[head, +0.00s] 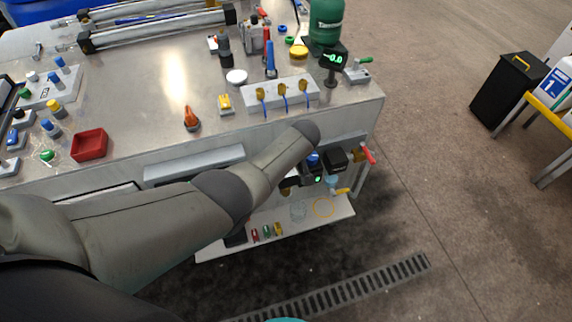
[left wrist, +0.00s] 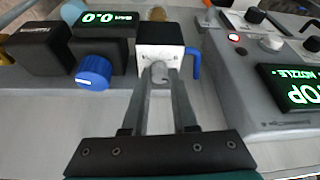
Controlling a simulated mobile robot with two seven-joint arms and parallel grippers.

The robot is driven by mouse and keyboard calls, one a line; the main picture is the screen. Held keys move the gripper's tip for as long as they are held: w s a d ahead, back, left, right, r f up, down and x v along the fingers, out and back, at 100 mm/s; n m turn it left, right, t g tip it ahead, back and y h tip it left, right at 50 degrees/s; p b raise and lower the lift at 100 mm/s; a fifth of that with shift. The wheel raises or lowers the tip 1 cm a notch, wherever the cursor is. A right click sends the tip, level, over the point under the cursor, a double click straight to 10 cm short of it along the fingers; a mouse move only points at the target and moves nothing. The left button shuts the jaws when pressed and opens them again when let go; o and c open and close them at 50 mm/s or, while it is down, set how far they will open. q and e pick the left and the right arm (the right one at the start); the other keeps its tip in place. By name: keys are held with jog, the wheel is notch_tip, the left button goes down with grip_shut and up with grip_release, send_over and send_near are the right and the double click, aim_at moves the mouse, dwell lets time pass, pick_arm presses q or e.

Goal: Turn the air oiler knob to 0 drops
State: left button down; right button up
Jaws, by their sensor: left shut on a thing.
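In the left wrist view a small pale grey knob (left wrist: 160,70) sits on the white front of a dark block, which I take to be the air oiler. My left gripper (left wrist: 160,80) is shut on this knob, one finger on each side. Any scale or drop mark on the block is too small to read. In the head view my left arm reaches down over the bench's front edge and hides the gripper and knob. My right gripper is in neither view.
Left of the block are a blue knob (left wrist: 93,72) and a green display (left wrist: 102,18) reading 0.0. A blue bent lever (left wrist: 193,64) stands close on its right. A grey panel (left wrist: 240,85) with buttons lies further right. A red-handled valve (head: 368,154) sticks out at the bench corner.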

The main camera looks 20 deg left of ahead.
pick_arm(q)
jog(key=n+b, duration=0.2)
jog(key=n+g+y+b, duration=0.1)
jog(key=n+b, duration=0.1)
jog(key=shift+w+d+f+n, duration=0.1)
jog(key=shift+f+n, duration=0.1)
jog(key=shift+n, duration=0.1)
jog(key=shift+r+n+g+y+b, duration=0.15)
jog(key=shift+n+g+b, duration=0.2)
jog(key=shift+n+b, duration=0.45)
jog(key=shift+n+g+y+b, duration=0.15)
jog(key=shift+n+g+b, duration=0.2)
jog(key=shift+n+b, duration=0.4)
jog(key=c, duration=0.7)
grip_release()
jog(key=shift+r, duration=0.1)
jog(key=shift+p+v, duration=6.1)
jog(key=shift+v, duration=1.45)
